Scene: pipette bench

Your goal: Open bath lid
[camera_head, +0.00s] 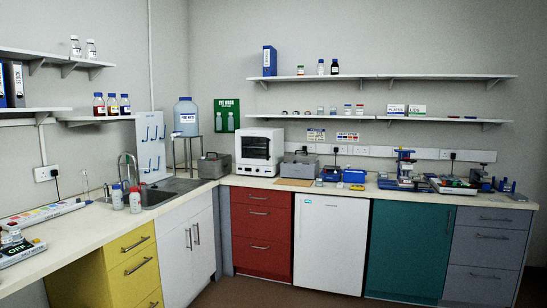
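Two grey boxes that look like lidded baths stand on the bench, and I cannot tell for sure which is the bath. One grey box (299,168) stands just right of the white oven, with a darker top and a small raised part on it; its lid looks shut. The other grey box (214,167) stands in the back corner left of the oven, with a handle on top. Both are small and far off. Neither of my grippers is in view.
A white oven (257,152) stands between the boxes. A brown board (294,183) lies in front of the right box, with blue devices (354,176) to its right. A sink (172,190) and bottles (135,200) are at left. Cabinets (262,232) front the bench; some floor shows.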

